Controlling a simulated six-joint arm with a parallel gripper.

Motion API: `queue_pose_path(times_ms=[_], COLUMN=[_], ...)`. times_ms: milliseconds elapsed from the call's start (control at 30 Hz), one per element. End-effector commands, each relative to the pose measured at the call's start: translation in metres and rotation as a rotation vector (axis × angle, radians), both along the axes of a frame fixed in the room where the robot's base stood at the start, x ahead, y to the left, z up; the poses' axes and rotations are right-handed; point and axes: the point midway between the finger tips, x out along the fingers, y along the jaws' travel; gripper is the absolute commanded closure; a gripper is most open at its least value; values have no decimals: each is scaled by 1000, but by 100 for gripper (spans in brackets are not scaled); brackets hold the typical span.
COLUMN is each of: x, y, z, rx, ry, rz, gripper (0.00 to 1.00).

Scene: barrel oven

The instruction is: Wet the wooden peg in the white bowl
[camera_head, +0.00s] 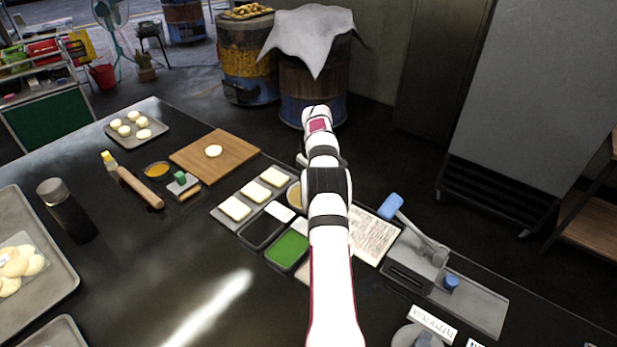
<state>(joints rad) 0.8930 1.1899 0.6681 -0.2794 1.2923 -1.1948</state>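My arm rises through the middle of the view and bends at the top. My gripper is hidden behind the arm, so its fingers do not show. A round, pale-rimmed dish (294,195) with tan contents sits just left of the arm and is partly covered by it; I cannot tell whether it is the white bowl. A small brown wooden piece (190,194) lies by a small grey tray with a green item, but I cannot tell whether it is the peg. No peg is clearly visible elsewhere.
A wooden board (235,150) holds one dough ball. Trays with pale squares and a green-filled tray (287,250) lie near the arm. A grey device (415,262) is right.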

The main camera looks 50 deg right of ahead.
Motion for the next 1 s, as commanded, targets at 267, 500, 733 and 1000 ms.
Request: queue_pose_path(times_ms=[267,500,733,1000], x=[0,0,0,0], y=[0,0,0,0], z=[1,0,-2,-5], rx=[0,0,0,0], ry=[0,0,0,0], rz=[0,0,0,0], gripper=[100,100,100,100])
